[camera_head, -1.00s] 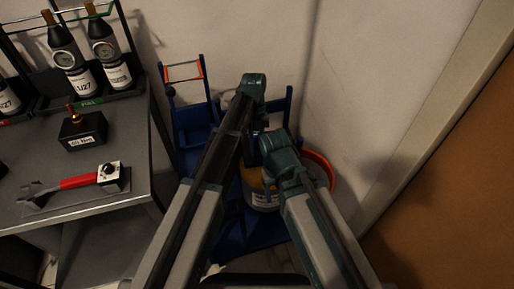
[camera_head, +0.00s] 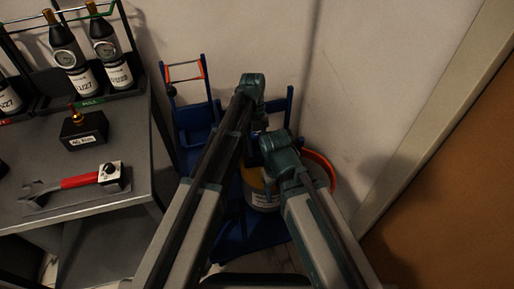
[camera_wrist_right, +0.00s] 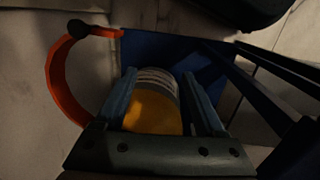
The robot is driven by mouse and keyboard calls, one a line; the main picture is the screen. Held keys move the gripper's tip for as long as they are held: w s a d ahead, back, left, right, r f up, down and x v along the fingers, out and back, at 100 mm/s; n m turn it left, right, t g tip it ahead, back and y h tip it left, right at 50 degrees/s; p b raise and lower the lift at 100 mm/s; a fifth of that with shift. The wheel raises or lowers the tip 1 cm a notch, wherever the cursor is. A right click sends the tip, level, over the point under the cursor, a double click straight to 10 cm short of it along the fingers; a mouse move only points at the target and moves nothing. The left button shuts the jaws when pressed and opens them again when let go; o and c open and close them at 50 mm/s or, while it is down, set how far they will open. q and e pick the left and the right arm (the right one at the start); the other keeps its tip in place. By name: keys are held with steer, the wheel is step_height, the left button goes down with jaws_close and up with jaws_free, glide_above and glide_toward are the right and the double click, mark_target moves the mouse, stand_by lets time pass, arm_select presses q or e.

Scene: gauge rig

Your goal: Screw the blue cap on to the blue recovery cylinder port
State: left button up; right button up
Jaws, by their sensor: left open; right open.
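The recovery cylinder (camera_head: 262,198), yellow and grey with a white label, stands low in the corner on a blue trolley (camera_head: 198,120). My arms cover most of it in the head view. My left gripper (camera_head: 257,122) is over the cylinder, small and dark, its fingers mostly hidden. My right gripper (camera_wrist_right: 160,78) is open in the right wrist view, with two blue fingers. The cylinder (camera_wrist_right: 155,112) appears between these fingers; whether they touch it I cannot tell. I cannot make out the blue cap or the blue port.
An orange ring (camera_head: 322,165) curves beside the cylinder. A wall and brown door (camera_head: 450,170) close off the right.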

arm_select(q)
steer(key=shift+n+h, duration=0.4)
steer(key=shift+n, duration=0.7)
steer(key=n+h, duration=0.1)
steer(key=n, duration=0.2)
steer(key=shift+s+t, duration=0.1)
steer(key=shift+t, duration=0.3)
steer(key=shift+d+n+h, duration=0.1)
steer(key=shift+n+h, duration=0.2)
steer(key=shift+n, duration=0.6)
steer(key=n+t, duration=0.1)
steer(key=n, duration=0.2)
steer(key=shift+t+h, duration=0.3)
steer(key=shift+n, duration=0.9)
steer(key=shift+n+t+h, duration=0.3)
steer(key=shift+n+t, duration=0.2)
steer(key=shift+n, duration=0.2)
steer(key=shift+n+t, duration=0.5)
steer(key=shift+n, duration=1.2)
